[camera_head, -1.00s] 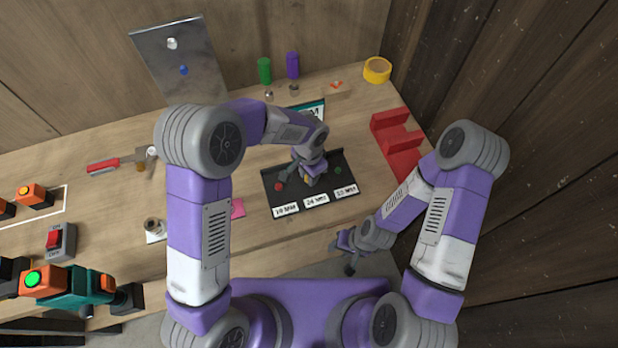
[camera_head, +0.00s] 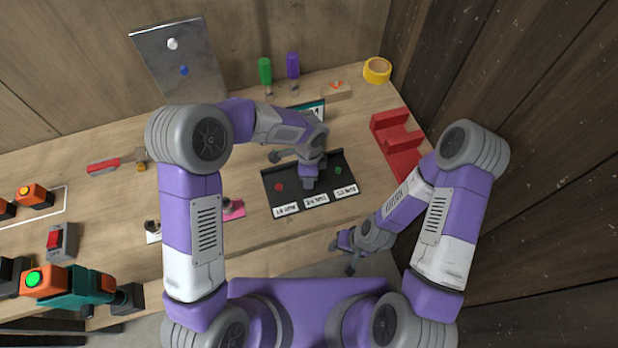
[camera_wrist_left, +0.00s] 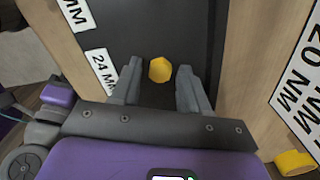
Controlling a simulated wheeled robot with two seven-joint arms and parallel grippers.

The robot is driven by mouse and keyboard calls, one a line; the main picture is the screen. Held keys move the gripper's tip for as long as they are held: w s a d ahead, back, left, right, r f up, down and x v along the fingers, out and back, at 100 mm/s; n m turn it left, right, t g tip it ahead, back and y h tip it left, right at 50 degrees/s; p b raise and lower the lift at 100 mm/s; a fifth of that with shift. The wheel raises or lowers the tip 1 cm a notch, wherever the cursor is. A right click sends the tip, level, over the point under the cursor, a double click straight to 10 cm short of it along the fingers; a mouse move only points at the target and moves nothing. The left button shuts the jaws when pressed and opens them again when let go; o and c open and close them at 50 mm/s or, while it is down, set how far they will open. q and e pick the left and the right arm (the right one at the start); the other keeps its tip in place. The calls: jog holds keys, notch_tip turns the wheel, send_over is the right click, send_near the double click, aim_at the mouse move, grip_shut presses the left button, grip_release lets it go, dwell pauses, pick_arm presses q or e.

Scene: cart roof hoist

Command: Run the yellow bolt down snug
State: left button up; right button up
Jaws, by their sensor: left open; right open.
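The yellow bolt (camera_wrist_left: 160,70) shows its hex head in the left wrist view, on the dark tray between my left gripper's spread fingers. A gap shows on each side of it, so the fingers look apart from it. My left gripper (camera_head: 303,168) is open over the middle of the black tray (camera_head: 268,194) in the head view, and it hides the bolt there. My right gripper (camera_head: 352,257) is open and empty at the bench's front edge.
Green (camera_head: 265,70) and purple (camera_head: 292,65) handled tools and yellow tape (camera_head: 377,70) stand at the back. A red block (camera_head: 397,140) is right of the tray. A teal-orange power tool (camera_head: 75,290) is at front left. The right wall is close.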

pick_arm(q)
notch_tip(320, 180, up, 7)
jog(key=p, duration=0.5)
jog(key=shift+f, duration=0.1)
